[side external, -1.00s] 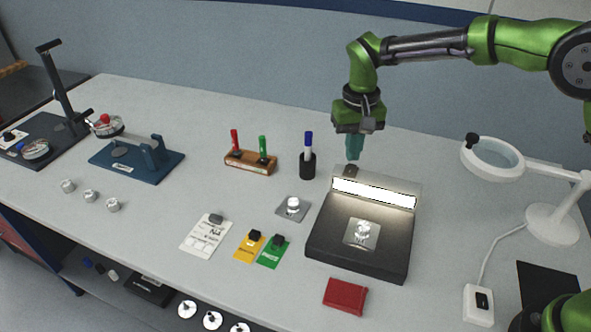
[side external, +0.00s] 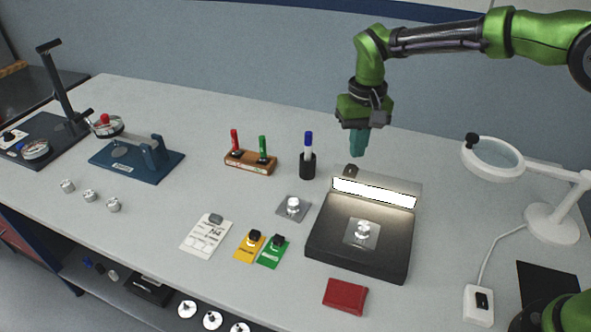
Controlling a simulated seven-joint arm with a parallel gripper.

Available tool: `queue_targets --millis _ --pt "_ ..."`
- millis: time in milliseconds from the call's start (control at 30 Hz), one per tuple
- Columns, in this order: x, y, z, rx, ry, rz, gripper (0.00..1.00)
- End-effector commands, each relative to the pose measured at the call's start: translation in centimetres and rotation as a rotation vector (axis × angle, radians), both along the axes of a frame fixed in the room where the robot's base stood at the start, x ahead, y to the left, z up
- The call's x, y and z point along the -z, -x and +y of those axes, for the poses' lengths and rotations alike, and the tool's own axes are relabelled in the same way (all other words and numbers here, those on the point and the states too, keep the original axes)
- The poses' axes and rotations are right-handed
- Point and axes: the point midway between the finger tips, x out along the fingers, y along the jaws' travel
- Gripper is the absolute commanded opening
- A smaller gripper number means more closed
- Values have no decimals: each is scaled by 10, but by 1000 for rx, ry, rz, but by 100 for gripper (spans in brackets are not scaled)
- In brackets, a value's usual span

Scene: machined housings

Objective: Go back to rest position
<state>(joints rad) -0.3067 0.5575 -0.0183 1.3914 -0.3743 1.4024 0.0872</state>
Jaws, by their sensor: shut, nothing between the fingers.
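My gripper (side external: 358,146) has teal fingers that point down. It is shut and empty, in the air above and behind the lit inspection box (side external: 325,239). The box has a bright light bar (side external: 373,193) along its back. A machined housing (side external: 363,229) sits on a square plate on top of the box. Another housing (side external: 293,204) sits on a grey plate on the table left of the box. My gripper touches neither housing.
A pen cup (side external: 308,164) and a wooden marker stand (side external: 250,162) are left of my gripper. A magnifier lamp (side external: 493,160) stands at right. Yellow (side external: 249,247) and green (side external: 271,252) cards and a red block (side external: 345,297) lie in front. Several housings (side external: 90,196) stand at left.

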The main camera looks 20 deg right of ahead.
Motion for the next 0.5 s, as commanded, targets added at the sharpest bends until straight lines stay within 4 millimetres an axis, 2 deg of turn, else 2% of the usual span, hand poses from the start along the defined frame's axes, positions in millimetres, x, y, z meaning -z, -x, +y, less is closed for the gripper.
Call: queue_targets --millis 267,500 --pt "-46 68 -38 -10 -98 -136 0" --pt "-76 142 -73 32 -166 -308 0"
